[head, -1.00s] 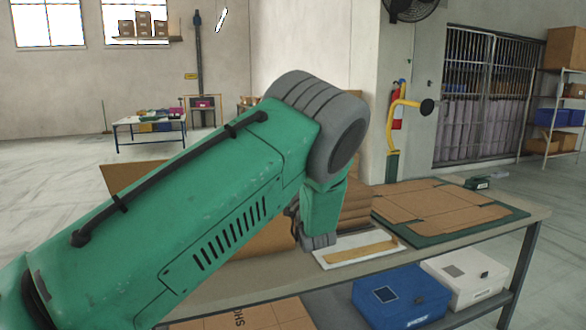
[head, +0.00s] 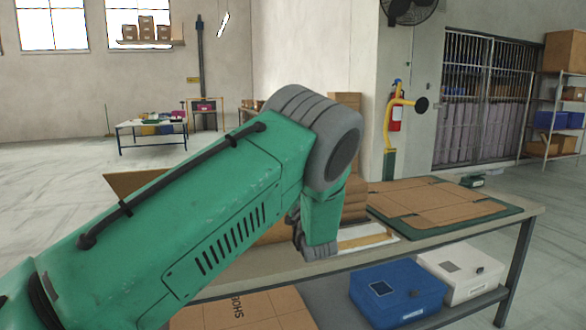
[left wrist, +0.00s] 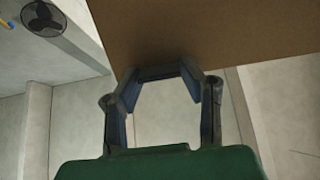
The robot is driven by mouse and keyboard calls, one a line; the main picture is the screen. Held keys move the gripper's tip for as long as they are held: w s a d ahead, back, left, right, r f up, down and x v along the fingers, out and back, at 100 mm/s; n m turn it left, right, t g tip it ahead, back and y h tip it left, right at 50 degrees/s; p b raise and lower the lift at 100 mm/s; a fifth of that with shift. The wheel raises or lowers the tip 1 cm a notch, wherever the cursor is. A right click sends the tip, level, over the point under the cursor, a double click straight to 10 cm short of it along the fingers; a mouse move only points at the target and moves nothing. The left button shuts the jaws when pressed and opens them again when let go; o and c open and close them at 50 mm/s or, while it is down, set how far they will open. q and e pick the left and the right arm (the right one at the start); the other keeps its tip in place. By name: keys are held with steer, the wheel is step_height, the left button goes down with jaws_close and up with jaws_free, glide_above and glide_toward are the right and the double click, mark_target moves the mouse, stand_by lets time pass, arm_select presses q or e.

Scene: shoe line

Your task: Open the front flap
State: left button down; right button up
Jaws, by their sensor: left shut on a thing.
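A brown cardboard box stands on the table, mostly hidden behind my green left arm. One cardboard flap (head: 132,182) shows above the arm at the left in the head view. In the left wrist view, a brown cardboard panel (left wrist: 205,30) fills the top. My left gripper (left wrist: 158,73) has its fingertips together at the panel's lower edge, shut on it. I cannot tell for certain which flap this is. My right gripper is not in view.
The workbench (head: 450,240) holds flat cardboard blanks (head: 440,203) on a green mat at the right. A blue box (head: 398,290) and a white box (head: 460,272) sit on the shelf below. Stacked cardboard stands just behind my wrist.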

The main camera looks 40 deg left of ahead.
arm_select(q)
steer(key=shift+f, duration=0.4)
steer(key=c, duration=1.4)
jaws_free()
steer(key=shift+c, duration=0.2)
steer(key=o, duration=0.4)
steer(key=shift+w+a+f, duration=0.1)
steer(key=shift+w, duration=0.05)
steer(key=shift+w+a+f, duration=0.1)
steer(key=shift+w+a, duration=0.05)
steer(key=shift+a, duration=0.1)
steer(key=shift+s, duration=0.25)
steer(key=v, duration=1.1)
steer(key=shift+d+f, duration=0.3)
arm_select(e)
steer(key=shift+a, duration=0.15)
